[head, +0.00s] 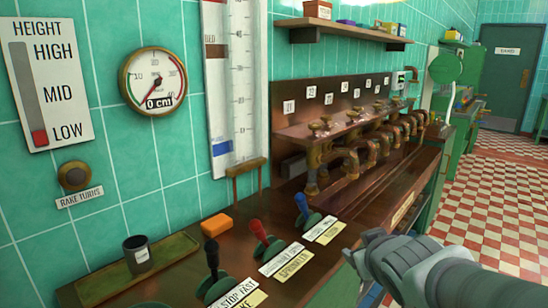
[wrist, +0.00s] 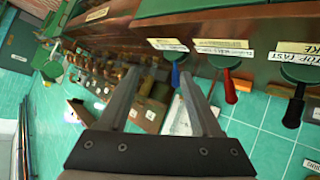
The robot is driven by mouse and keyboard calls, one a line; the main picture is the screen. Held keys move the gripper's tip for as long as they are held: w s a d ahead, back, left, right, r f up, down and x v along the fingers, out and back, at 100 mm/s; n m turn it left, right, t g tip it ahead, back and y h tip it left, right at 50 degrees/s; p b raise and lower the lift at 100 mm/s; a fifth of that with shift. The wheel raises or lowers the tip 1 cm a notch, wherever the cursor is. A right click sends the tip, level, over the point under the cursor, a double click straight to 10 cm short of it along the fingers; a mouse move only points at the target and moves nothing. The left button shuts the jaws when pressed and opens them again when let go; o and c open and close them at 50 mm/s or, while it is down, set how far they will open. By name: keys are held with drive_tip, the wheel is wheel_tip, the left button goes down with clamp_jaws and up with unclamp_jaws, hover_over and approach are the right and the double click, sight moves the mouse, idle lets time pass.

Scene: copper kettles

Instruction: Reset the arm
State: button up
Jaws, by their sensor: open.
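My arm reaches in from the lower right of the head view. My gripper (head: 366,247) is in front of the wooden counter's right edge, right of the levers and apart from them. In the wrist view, my gripper (wrist: 160,76) shows two parallel fingers with a clear gap between them and nothing held. The blue-handled lever (head: 302,205) is the closest lever to it. The red-handled lever (head: 260,232) and the black-handled lever (head: 212,258) stand further left. The wrist view is turned, with the levers hanging from the top.
A row of brass taps (head: 370,135) runs along the counter behind. A dark cup (head: 137,254) stands on a tray (head: 95,285), with an orange block (head: 216,225) nearby. A shelf (head: 350,36) hangs above. Open red-and-white checkered floor (head: 500,200) lies to the right.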

drive_tip(key=s+a+m+g, duration=0.3)
drive_tip(key=s+g, duration=0.3)
drive_tip(key=s, duration=1.1)
wheel_tip(320, 180, up, 14)
drive_tip(key=p, duration=1.5)
drive_tip(key=shift+w+d+r+y, duration=0.15)
drive_tip(key=shift+w+r+y, duration=0.1)
drive_tip(key=shift+w+y, duration=0.15)
